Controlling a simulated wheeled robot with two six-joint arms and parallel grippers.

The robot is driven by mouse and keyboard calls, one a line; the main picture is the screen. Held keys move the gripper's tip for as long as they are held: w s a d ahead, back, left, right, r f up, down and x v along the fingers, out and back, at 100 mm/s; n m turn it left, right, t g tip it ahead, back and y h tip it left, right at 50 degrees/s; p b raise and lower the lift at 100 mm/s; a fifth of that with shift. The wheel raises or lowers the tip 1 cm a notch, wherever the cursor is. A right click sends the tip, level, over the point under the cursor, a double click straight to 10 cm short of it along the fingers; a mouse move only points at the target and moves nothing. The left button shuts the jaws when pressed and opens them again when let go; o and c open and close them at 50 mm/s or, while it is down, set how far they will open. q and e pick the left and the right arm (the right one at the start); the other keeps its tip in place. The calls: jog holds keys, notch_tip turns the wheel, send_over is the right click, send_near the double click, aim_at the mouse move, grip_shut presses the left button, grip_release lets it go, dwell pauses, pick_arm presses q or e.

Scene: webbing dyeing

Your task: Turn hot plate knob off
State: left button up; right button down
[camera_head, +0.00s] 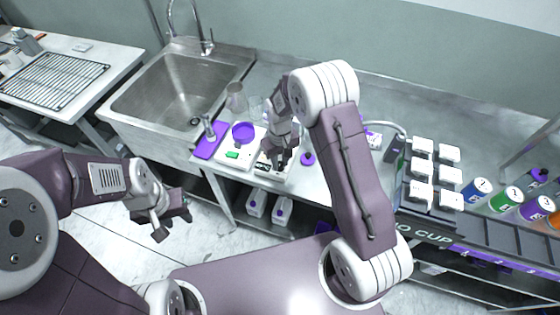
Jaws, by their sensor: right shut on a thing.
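The hot plate (264,166) is a small white unit with a dark front panel on the steel counter, largely covered by my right arm and gripper. My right gripper (279,168) points down at its front edge and is shut on the knob there. The knob itself is hidden between the fingers. My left gripper (172,219) is empty, with its fingers apart, over the floor in front of the counter at left.
Left of the hot plate stand a white scale (231,160) with a green display, a purple bowl (243,131) and a purple tray (209,143). A purple-based item (307,159) stands close on the right. A sink (180,88) is further left; white boxes (421,171) are at right.

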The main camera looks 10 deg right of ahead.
aim_at(280, 163)
jog(key=n, duration=0.5)
jog(key=shift+n+p, duration=0.4)
jog(key=n, duration=0.5)
jog(key=shift+n, duration=0.4)
jog(key=c, duration=1.2)
grip_release()
jog(key=shift+r, duration=0.1)
notch_tip(280, 163, up, 9)
jog(key=shift+b, duration=0.35)
